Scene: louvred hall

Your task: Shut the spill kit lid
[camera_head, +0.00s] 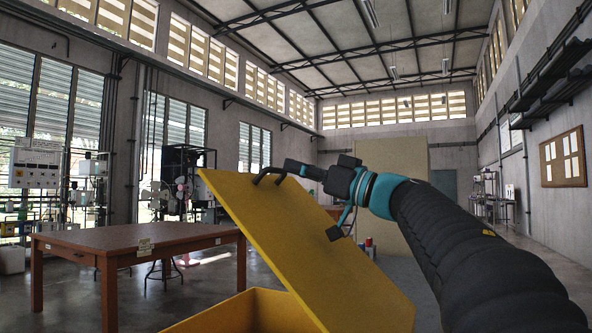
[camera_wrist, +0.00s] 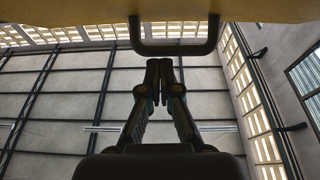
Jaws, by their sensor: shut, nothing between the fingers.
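The spill kit is a yellow box (camera_head: 242,312) at the bottom of the head view. Its yellow lid (camera_head: 310,245) stands open and tilted, with the raised edge at the upper left. A dark handle (camera_head: 262,175) sits at that raised edge. The lid (camera_wrist: 225,10) and the handle bar (camera_wrist: 175,49) also show at the top of the wrist view. My gripper (camera_head: 287,168) is beside the handle, with its fingers shut and empty. In the wrist view the fingertips (camera_wrist: 160,66) point at the bar; I cannot tell if they touch it. The box's inside is mostly hidden.
A brown wooden table (camera_head: 140,240) stands to the left of the box. A stool (camera_head: 165,268) is under and behind it. Equipment racks (camera_head: 180,175) line the left wall. A tall beige panel (camera_head: 395,155) stands behind my arm. Open floor shows between the table and box.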

